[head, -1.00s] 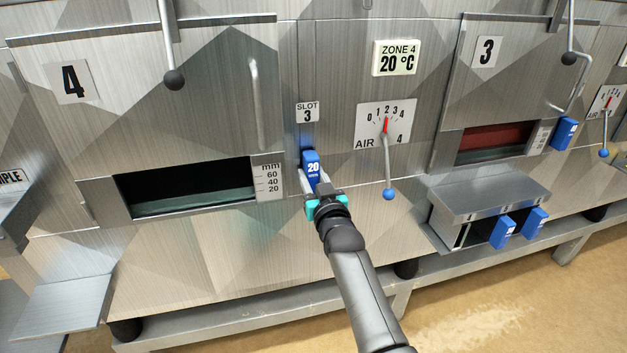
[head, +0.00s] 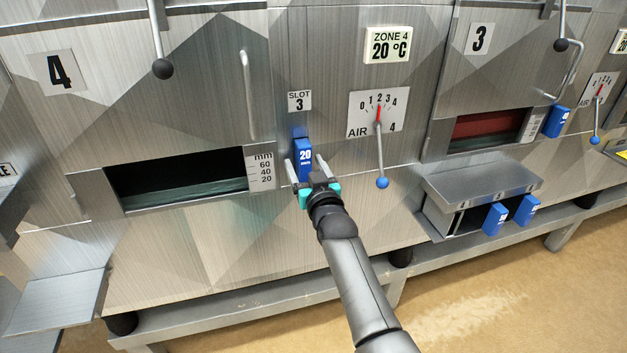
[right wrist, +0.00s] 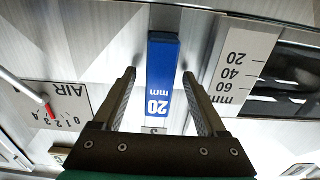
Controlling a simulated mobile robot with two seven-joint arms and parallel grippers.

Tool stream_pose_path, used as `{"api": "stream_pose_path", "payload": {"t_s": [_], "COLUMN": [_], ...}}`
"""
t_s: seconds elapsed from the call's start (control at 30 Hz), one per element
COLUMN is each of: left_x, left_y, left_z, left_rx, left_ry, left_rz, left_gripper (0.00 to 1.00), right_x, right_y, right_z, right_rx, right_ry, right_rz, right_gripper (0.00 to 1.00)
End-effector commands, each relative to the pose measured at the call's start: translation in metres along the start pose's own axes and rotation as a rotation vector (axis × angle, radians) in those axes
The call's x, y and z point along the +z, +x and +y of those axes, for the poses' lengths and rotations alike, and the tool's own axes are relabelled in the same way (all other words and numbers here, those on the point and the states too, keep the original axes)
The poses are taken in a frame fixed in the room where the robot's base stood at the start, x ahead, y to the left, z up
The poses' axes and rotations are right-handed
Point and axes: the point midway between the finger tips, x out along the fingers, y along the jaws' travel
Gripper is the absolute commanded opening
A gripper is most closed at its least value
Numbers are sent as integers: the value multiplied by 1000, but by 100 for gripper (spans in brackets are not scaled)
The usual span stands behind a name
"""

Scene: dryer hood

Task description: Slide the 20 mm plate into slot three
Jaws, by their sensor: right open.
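The blue 20 mm plate (head: 304,156) stands upright at slot three, just below the "SLOT 3" label (head: 299,101), and its blue end sticks out of the metal front. It also shows in the right wrist view (right wrist: 161,80), with "20 mm" reading upside down. My right gripper (head: 306,168) is open, with one finger on each side of the plate's blue end and a visible gap to each finger in the right wrist view (right wrist: 158,84). How deep the plate sits is hidden. My left gripper is out of view.
An air lever with a blue knob (head: 382,183) hangs right of the slot. A dark opening (head: 175,182) with a mm scale lies left. A small rack (head: 480,185) holds blue-ended plates at lower right. A metal shelf (head: 55,300) juts out at lower left.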

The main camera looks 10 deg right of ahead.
Motion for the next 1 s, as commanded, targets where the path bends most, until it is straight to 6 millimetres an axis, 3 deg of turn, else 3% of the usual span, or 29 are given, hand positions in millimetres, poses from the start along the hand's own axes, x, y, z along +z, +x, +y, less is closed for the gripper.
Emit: {"api": "stream_pose_path", "payload": {"t_s": [0.7,1.0], "left_x": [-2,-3], "left_y": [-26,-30], "left_z": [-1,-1], "left_rx": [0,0], "left_ry": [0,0], "left_rz": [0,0], "left_gripper": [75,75], "right_x": [-1,-1], "right_y": [-110,-143], "right_z": [0,0], "right_rx": [0,0], "right_ry": [0,-1], "right_rz": [-1,1], "right_gripper": [75,75]}}
